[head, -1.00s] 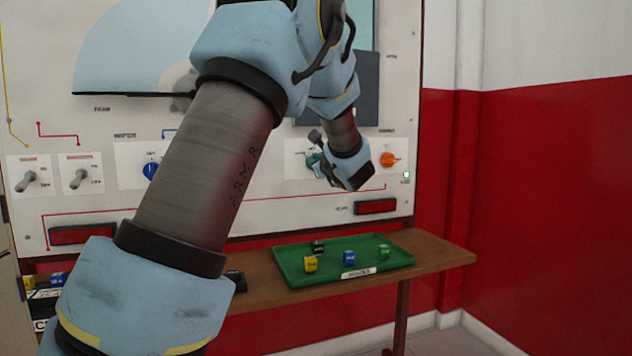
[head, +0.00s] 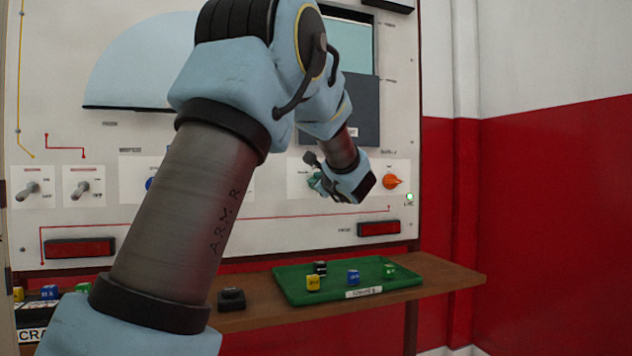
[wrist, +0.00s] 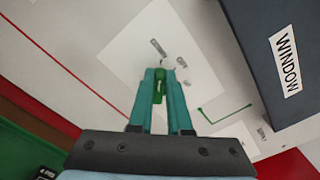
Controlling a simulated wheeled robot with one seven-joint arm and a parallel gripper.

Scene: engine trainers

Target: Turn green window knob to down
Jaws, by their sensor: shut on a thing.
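The green window knob (wrist: 157,88) is on a white plate (wrist: 130,48) on the panel. In the wrist view my gripper (wrist: 159,76) has its two teal fingers closed on the knob, one on each side. In the head view my gripper (head: 318,183) is at the panel, and the knob is mostly hidden by it. A dark box labelled WINDOW (wrist: 287,65) is at the upper right in the wrist view.
An orange knob (head: 392,182) is close to the right of my gripper. Toggle switches (head: 85,188) are at the left of the panel. Below, a green tray (head: 300,288) with several small cubes lies on a wooden shelf (head: 440,277). A black button box (head: 231,298) stands beside it.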

